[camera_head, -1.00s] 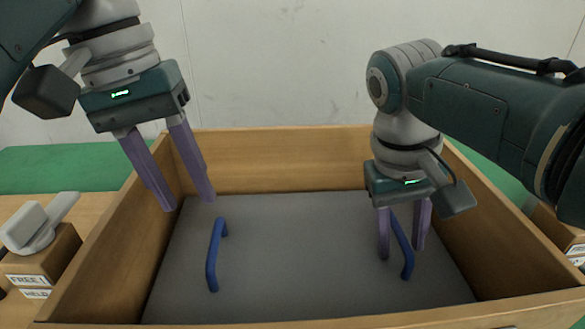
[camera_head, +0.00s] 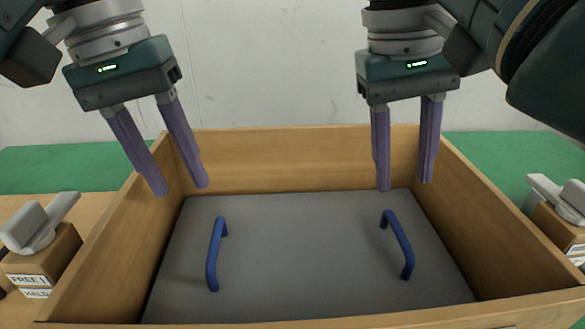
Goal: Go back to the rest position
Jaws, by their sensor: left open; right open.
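My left gripper (camera_head: 181,191) is open and empty, with its purple fingers over the left wall of the wooden box. My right gripper (camera_head: 405,186) is open and empty, with its fingers apart above the far right part of the box, clear of the right handle. The wooden box (camera_head: 290,162) holds a grey panel (camera_head: 310,250) with two blue handles. The left blue handle (camera_head: 213,255) and the right blue handle (camera_head: 399,244) both stand free on the panel, and no gripper touches them.
A wooden block with a grey lever and labels "FREE!" and "HELD" (camera_head: 40,245) stands left of the box. A similar lever block (camera_head: 562,213) stands at the right. Green surface (camera_head: 70,168) lies behind on both sides. A pale wall (camera_head: 260,70) is at the back.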

